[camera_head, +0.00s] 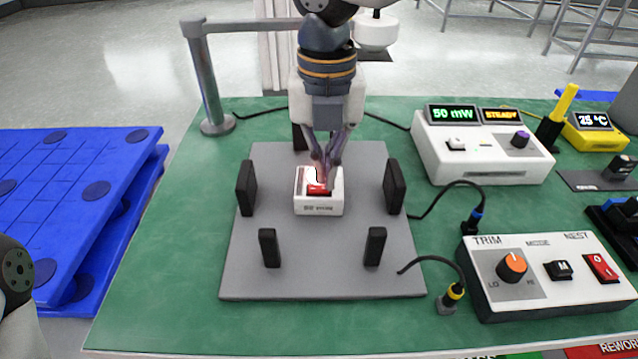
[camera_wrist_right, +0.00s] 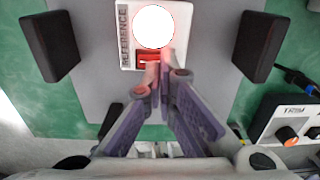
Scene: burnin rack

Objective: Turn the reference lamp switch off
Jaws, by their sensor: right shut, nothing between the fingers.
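The reference lamp (camera_head: 319,208) is a small white box on the grey plate, with a red rocker switch on its top. In the right wrist view the box (camera_wrist_right: 124,50) carries the letters REFERENCE, a bright white round glow and the red switch (camera_wrist_right: 145,62), which looks lit. My right gripper (camera_head: 325,180) is shut and empty, pointing down at the switch. Its fingertips (camera_wrist_right: 164,66) are at or just above the switch's edge; I cannot tell whether they touch. The fingers partly cover the switch in the head view. My left gripper is not in view; only part of my left arm shows.
Black posts stand around the lamp on the grey plate (camera_head: 320,270). A white meter (camera_head: 480,165) reading 50 mW stands at the back right. A TRIM control box (camera_head: 535,300) with an orange knob is at the front right. Cables with plugs lie between. Green table is free at left.

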